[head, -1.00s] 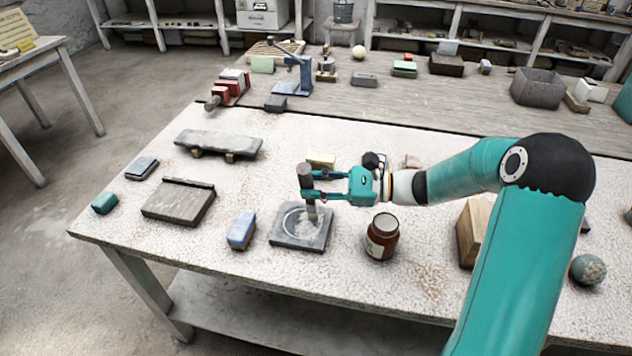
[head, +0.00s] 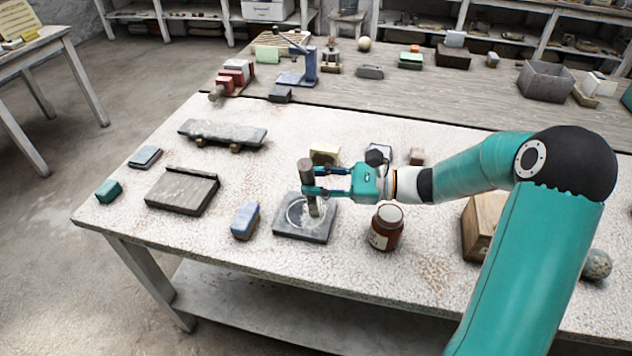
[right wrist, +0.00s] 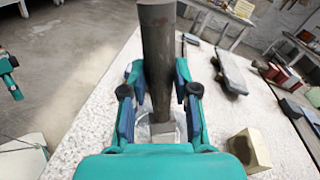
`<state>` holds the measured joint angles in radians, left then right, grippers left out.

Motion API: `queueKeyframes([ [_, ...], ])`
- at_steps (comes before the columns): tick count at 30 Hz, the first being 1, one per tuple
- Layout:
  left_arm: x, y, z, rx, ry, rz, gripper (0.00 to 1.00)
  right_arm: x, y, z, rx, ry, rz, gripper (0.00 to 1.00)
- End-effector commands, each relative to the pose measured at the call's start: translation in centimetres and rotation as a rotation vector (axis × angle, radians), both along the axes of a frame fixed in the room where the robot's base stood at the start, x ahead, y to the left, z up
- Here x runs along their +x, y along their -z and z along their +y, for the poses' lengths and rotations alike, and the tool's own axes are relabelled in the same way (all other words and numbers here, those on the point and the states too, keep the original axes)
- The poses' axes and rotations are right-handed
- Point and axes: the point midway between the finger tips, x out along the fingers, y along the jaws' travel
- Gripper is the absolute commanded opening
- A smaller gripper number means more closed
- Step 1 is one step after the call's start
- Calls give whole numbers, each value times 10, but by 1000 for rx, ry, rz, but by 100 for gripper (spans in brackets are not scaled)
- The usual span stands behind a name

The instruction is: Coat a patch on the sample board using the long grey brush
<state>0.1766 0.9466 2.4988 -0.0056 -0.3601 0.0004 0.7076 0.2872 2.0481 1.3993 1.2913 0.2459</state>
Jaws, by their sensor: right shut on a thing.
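The long grey brush (head: 307,176) is a thick grey cylinder with a paler lower end. My right gripper (head: 311,184) is shut on it and holds it nearly upright over the sample board. The brush (right wrist: 158,60) also stands between the fingers in the right wrist view. I take the dark square slab (head: 283,231) as the sample board; it has a pale ring-shaped patch. The brush's lower end is at this patch; whether it touches is unclear. A teal part at the left edge of the right wrist view looks like my left gripper (right wrist: 8,64).
A brown jar (head: 384,237) stands right of the board, and a blue block (head: 245,220) lies to its left. A cream block (head: 324,155) is behind. A wooden block (head: 480,225) is farther right. The table's front left is mostly clear.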

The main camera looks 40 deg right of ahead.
Motion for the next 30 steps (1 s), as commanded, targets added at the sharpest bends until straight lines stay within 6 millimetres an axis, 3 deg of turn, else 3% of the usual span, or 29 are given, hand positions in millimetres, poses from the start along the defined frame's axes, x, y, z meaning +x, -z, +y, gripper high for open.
queueKeyframes([
  [18, 0, -6, 0, 0, 0, 0, 98, 19, 1, -23, -2, 2, 2, 0],
  [30, 0, -7, 0, 0, 0, 0, 98, 17, -2, -20, -1, 0, 2, 0],
])
